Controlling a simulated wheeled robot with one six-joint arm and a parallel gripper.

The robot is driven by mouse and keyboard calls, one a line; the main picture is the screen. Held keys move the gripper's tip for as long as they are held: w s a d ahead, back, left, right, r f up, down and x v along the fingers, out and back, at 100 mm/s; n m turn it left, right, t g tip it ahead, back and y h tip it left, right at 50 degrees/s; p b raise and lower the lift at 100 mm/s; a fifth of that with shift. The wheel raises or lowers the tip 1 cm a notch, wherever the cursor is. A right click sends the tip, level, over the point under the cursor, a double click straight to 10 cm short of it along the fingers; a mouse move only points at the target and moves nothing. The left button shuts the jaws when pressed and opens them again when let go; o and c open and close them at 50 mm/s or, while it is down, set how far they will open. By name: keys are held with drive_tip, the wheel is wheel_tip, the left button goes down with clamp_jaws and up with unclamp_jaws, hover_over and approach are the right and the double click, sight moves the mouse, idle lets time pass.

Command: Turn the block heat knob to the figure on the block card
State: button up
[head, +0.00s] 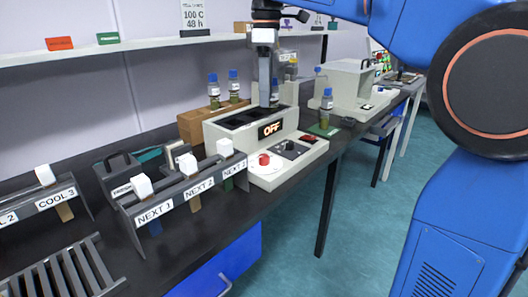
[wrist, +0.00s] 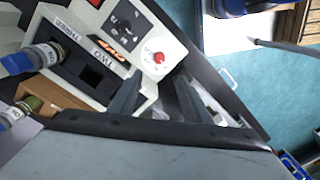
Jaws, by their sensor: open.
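The heating block (head: 222,134) is a pale unit with dark wells and a lit display reading OFF (head: 270,130). A red knob (head: 264,160) on a round white dial sits on its front ledge; the red knob also shows in the wrist view (wrist: 159,58). The dial figures are too small to read. My gripper (head: 265,104) points down over the block's wells in the head view. In the wrist view my gripper (wrist: 160,82) is open and empty, with the knob beyond its fingertips. A card on the shelf (head: 193,16) reads 100 C, 48 h; its top line is unclear.
A black control (head: 289,146) and a red switch (head: 308,139) sit beside the knob. Blue-capped bottles (head: 213,90) stand in a wooden rack (head: 190,124) behind. Another bottle (head: 326,106) stands right of the block. The NEXT rack (head: 171,199) stands at the left front.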

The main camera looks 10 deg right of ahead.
approach(264, 156)
wheel_tip(264, 156, down, 9)
drive_tip(key=shift+a+r, duration=0.1)
drive_tip(key=shift+r, duration=0.1)
idle(0.5)
drive_tip(key=shift+c, duration=0.2)
drive_tip(key=c, duration=1)
